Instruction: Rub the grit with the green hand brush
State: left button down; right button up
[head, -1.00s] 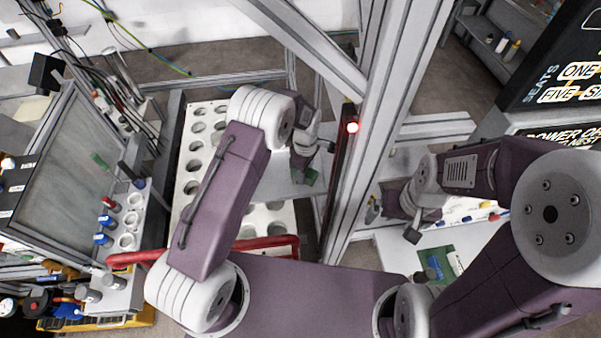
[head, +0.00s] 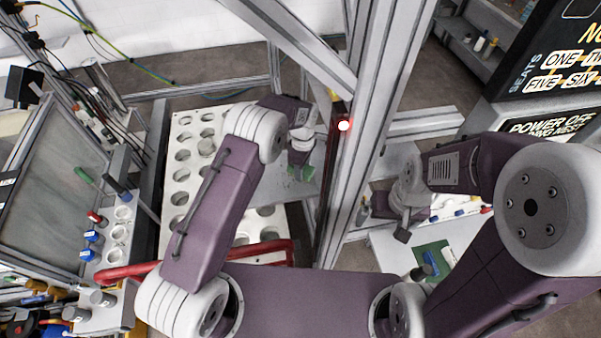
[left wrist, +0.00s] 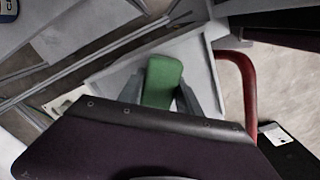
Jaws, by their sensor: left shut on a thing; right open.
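My left gripper (head: 300,168) is shut on the green hand brush (left wrist: 162,78). In the left wrist view the brush's green block sits between the two grey fingers. In the head view only small green parts of the brush (head: 307,174) show around the fingers, over a grey surface (head: 270,185). I cannot make out the grit in either view; the arm and gripper hide part of the surface. My right gripper (head: 384,222) is open and empty, off to the right beyond the gantry post.
A white tray (head: 180,175) with round holes lies left of my left gripper. A grey gantry post (head: 360,130) stands close on its right. A red tube (head: 130,272) crosses in front. A light bench (head: 385,255) with a green board (head: 436,258) lies at right.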

aim_at(283, 179)
pick_arm(q)
jog(key=shift+w+a+r, duration=0.15)
jog(key=shift+w+a, duration=0.1)
jog(key=shift+s+a+f, duration=0.1)
jog(key=shift+a+f, duration=0.15)
jog(key=shift+a, duration=0.2)
jog(key=shift+s+a, duration=0.3)
jog(key=shift+a, duration=0.35)
jog(key=shift+s+a, duration=0.25)
jog(key=shift+a, duration=0.6)
jog(key=shift+s+a+f, duration=0.15)
jog(key=shift+s+a, duration=0.1)
jog(key=shift+a, duration=0.3)
jog(key=shift+s+a+f, duration=0.1)
jog(key=shift+s+a, duration=0.05)
jog(key=shift+a, duration=0.2)
pick_arm(e)
jog(key=shift+w+d+r, duration=0.1)
jog(key=shift+d+r, duration=0.1)
jog(key=shift+d, duration=0.25)
